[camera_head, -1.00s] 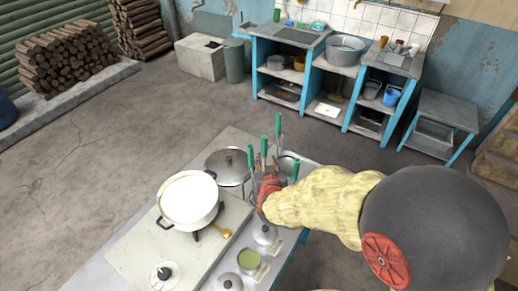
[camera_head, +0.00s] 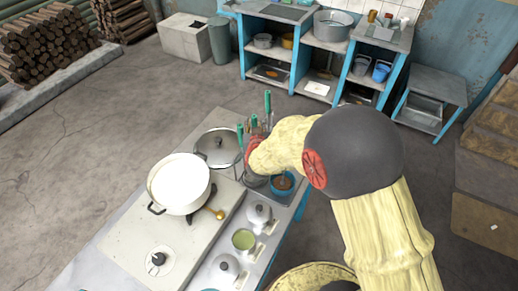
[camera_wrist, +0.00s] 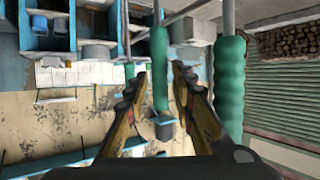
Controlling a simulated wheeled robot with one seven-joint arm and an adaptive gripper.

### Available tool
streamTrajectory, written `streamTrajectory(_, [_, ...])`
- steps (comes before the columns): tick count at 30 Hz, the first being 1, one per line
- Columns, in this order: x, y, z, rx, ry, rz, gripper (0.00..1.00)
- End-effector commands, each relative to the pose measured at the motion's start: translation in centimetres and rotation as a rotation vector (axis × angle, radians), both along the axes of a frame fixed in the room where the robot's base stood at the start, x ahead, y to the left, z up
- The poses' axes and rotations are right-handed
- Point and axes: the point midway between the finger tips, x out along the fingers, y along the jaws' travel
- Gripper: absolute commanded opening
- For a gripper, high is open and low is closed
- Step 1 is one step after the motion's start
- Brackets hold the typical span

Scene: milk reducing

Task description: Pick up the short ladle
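Several green-handled utensils stand upright in a holder at the far end of the counter. One tall green handle (camera_head: 267,101) rises behind my gripper (camera_head: 252,142), and another green handle (camera_head: 239,132) is at its left. In the wrist view, my gripper (camera_wrist: 160,75) is open, with one green handle (camera_wrist: 159,70) showing in the gap between its fingers. I cannot tell if they touch it. A larger green handle (camera_wrist: 229,90) stands just right of the right finger. The utensil heads are hidden, so I cannot tell which is the short ladle.
A large white pot (camera_head: 180,184) sits on the stove, with a golden spoon (camera_head: 216,214) beside it. A lidded steel pan (camera_head: 218,146) is left of the utensils. A blue bowl (camera_head: 283,184) is at the counter's right edge. Small lidded pots (camera_head: 259,213) line the near side.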

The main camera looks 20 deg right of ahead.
Motion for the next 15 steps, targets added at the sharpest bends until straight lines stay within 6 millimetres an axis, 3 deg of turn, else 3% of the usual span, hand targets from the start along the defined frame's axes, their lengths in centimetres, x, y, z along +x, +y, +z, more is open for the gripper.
streamTrajectory(6, [1.9,-0.4,-0.9,-0.001,0.001,0.000,0.25])
streamTrajectory(13, [1.9,-0.4,-0.8,0.000,0.001,0.001,0.25])
streamTrajectory(15, [1.9,-0.4,-0.8,0.000,0.001,0.001,0.21])
